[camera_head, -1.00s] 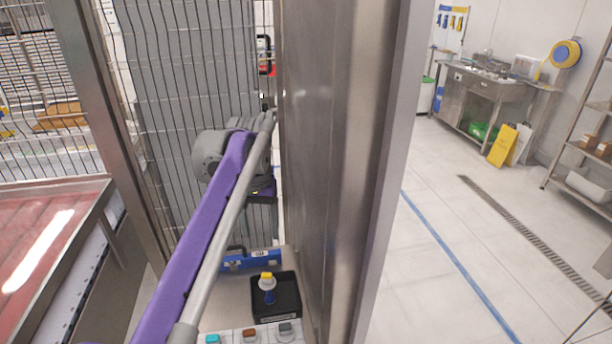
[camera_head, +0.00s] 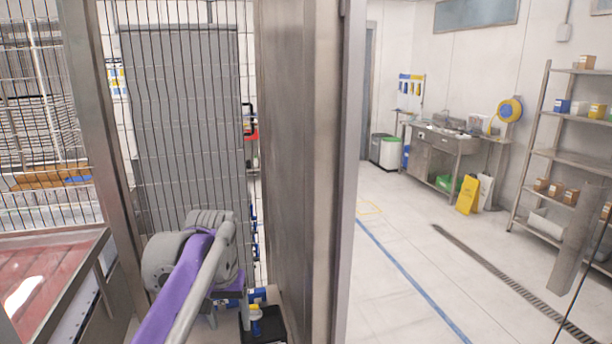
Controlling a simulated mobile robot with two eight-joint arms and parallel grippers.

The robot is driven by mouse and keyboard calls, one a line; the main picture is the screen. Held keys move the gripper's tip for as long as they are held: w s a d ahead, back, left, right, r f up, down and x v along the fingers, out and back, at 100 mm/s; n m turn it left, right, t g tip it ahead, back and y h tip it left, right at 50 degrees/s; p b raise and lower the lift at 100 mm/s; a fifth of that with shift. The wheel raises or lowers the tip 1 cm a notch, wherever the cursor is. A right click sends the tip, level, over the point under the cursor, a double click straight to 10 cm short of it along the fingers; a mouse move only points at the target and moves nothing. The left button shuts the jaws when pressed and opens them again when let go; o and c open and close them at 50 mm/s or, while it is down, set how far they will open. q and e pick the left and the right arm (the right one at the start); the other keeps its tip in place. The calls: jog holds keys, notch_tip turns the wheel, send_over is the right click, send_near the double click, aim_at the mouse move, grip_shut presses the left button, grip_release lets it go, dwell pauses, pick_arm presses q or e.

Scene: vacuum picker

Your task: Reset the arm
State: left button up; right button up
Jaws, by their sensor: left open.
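My left arm comes up from the bottom edge, with a purple and grey link and a large grey joint. Beyond the joint, my left gripper (camera_head: 229,312) points downward; its jaws are open and look empty. It is partly hidden by my arm. Just right of it is a black tray (camera_head: 272,335) holding a small yellow-topped object (camera_head: 255,318). I cannot tell whether the gripper touches the tray. My right gripper is not in view.
A steel post (camera_head: 300,170) stands close on the right of my arm. Wire mesh fencing (camera_head: 185,120) stands behind it, and a red-surfaced conveyor (camera_head: 50,280) is at the left. Open floor (camera_head: 400,240) lies right of the post, with a sink bench (camera_head: 440,150) and shelves (camera_head: 560,160) beyond.

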pick_arm(q)
jog(key=s+a+f+t, duration=0.2)
jog(key=s+f+t, duration=0.3)
jog(key=s+f, duration=1.2)
jog(key=s, duration=0.2)
jog(key=shift+s+a+f, duration=0.15)
jog(key=shift+s+f, duration=0.05)
jog(key=shift+s, duration=0.2)
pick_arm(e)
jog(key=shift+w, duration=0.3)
